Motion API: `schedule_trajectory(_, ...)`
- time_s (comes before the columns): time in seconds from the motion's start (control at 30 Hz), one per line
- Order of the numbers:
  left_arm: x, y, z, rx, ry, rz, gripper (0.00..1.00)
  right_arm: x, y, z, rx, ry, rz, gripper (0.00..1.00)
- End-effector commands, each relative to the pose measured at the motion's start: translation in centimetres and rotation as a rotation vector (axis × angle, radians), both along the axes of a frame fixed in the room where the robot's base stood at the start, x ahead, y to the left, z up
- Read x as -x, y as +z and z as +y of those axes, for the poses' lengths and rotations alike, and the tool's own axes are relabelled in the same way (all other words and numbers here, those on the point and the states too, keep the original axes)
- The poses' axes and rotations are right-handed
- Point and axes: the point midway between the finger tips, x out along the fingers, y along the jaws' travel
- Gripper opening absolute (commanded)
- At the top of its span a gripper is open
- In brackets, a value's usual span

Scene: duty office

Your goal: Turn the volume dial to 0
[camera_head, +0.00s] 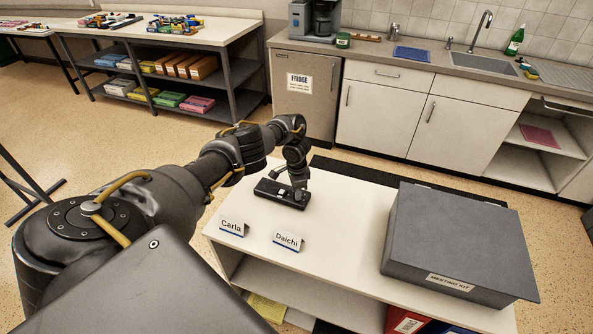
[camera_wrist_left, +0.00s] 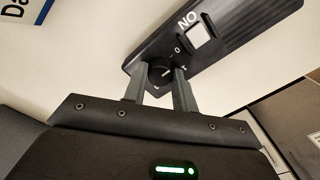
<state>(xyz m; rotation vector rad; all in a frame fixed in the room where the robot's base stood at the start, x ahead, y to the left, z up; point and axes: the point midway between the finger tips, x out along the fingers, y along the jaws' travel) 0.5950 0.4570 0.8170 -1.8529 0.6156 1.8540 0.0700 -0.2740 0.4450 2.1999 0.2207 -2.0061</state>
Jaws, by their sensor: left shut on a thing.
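A black box with the volume dial (camera_wrist_left: 160,72) lies on the white table; in the head view the black box (camera_head: 283,194) is near the table's far left part. The wrist view shows markings 0 and 1 around the round black dial and a white switch (camera_wrist_left: 198,34) marked "NO" or "ON". My left gripper (camera_wrist_left: 159,82) is shut on the dial, a finger on each side; in the head view it reaches down onto the box from above. The dial's pointer is too small to read surely. My right gripper is not in view.
Name cards "Carla" (camera_head: 232,227) and "Daichi" (camera_head: 288,242) stand in front of the box on the white table (camera_head: 335,215). A large grey box labelled "MEETING KIT" (camera_head: 455,240) stands at the table's right. The table between them is clear.

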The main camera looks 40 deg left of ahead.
Motion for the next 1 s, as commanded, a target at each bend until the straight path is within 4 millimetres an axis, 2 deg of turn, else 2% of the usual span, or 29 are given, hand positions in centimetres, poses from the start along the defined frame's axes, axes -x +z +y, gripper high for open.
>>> schedule_trajectory(0.33,0.05,-0.02,-0.05,0.0,0.134,0.001,0.05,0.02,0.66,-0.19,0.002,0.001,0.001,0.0)
schedule_trajectory(0.87,0.03,-0.05,-0.05,0.001,0.157,0.001,0.05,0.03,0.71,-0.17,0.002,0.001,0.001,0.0)
schedule_trajectory(0.9,0.03,-0.05,-0.06,0.001,0.157,0.001,0.29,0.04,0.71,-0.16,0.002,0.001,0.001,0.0)
schedule_trajectory(0.97,0.03,-0.05,-0.05,0.001,0.157,0.001,0.36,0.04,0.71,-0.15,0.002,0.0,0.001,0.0)
schedule_trajectory(1.0,0.02,-0.05,-0.05,0.001,0.157,0.001,0.37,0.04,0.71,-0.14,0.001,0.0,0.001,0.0)
